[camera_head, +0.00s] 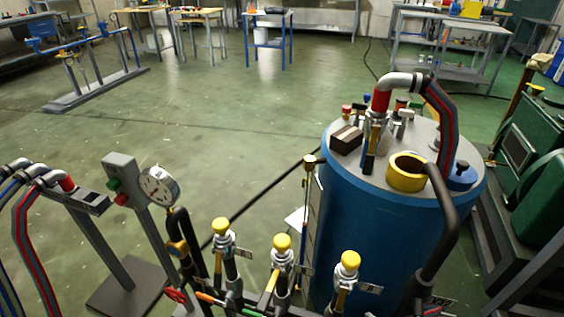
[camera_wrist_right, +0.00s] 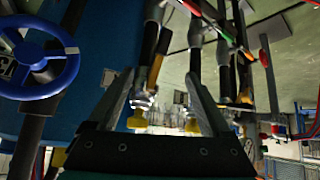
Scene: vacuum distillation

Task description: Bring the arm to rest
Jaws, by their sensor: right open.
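My right gripper (camera_wrist_right: 160,78) shows in the right wrist view with its two grey fingers spread apart. I see nothing held between them. Beyond the fingers are dark pipes and yellow-capped valves (camera_wrist_right: 138,120), which appear upside down in this view. Neither gripper shows in the head view. My left gripper is in no view.
A blue tank (camera_head: 390,235) with pipes on its lid stands at right. Several yellow-capped valves (camera_head: 282,243) and a pressure gauge (camera_head: 159,186) stand in front. A blue handwheel (camera_wrist_right: 38,62) is near the gripper. Green machinery (camera_head: 530,150) stands far right. Open floor (camera_head: 240,120) lies behind.

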